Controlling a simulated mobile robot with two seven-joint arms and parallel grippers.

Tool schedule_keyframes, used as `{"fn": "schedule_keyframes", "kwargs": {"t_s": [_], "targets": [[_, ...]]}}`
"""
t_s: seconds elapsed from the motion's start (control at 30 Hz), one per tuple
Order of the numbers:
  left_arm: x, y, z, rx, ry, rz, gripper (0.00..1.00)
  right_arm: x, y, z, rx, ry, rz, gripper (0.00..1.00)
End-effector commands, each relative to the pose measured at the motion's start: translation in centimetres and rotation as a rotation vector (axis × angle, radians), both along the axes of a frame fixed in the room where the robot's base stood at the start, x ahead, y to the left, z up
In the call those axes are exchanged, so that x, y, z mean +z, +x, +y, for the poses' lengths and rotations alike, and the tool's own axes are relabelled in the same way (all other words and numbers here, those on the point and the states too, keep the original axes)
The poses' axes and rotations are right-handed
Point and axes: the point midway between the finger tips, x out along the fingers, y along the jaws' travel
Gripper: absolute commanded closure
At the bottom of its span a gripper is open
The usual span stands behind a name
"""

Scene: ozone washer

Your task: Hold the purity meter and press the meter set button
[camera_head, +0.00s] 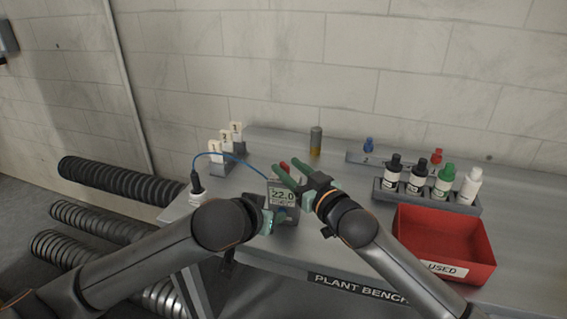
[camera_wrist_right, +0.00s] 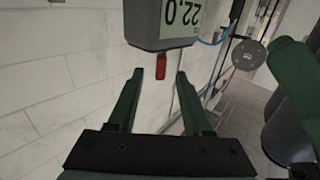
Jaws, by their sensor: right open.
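The purity meter (camera_head: 283,192) is a grey box whose display reads about 22.0, near the left end of the bench. The wrist view shows its lower body (camera_wrist_right: 160,35), with a small red piece (camera_wrist_right: 161,66) projecting from one end; I cannot tell if this is the set button. My right gripper (camera_head: 286,165) is open beside the meter; in the wrist view its green fingers (camera_wrist_right: 160,74) lie either side of the red piece, apart from it. My left gripper (camera_head: 268,216) is at the meter's left side; its fingers are mostly hidden, so its grip is unclear.
A blue cable runs from the meter to a white-based probe (camera_head: 197,190). Numbered white cards (camera_head: 236,131) stand behind. A rack of bottles (camera_head: 428,198) and a red USED bin (camera_head: 475,254) sit on the right. An amber vial (camera_head: 316,142) stands at the back.

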Motion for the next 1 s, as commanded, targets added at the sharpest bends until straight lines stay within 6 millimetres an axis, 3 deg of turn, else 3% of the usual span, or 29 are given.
{"fn": "schedule_keyframes", "kwargs": {"t_s": [0.27, 0.67, 1.0], "targets": [[0.0, 0.0, 0.0, 0.000, 0.000, 0.000, 0.50, 0.0, 2.2, 1.4, 0.000, -0.001, -0.001, 0.50], [0.0, 0.0, 0.0, 0.000, 0.000, 0.000, 0.50, 0.0, 2.6, 1.7, 0.000, 0.001, -0.001, 0.50], [0.0, 0.0, 0.0, 0.000, 0.000, 0.000, 0.50, 0.0, 2.6, 1.6, 0.000, 0.000, 0.000, 0.87]]}}
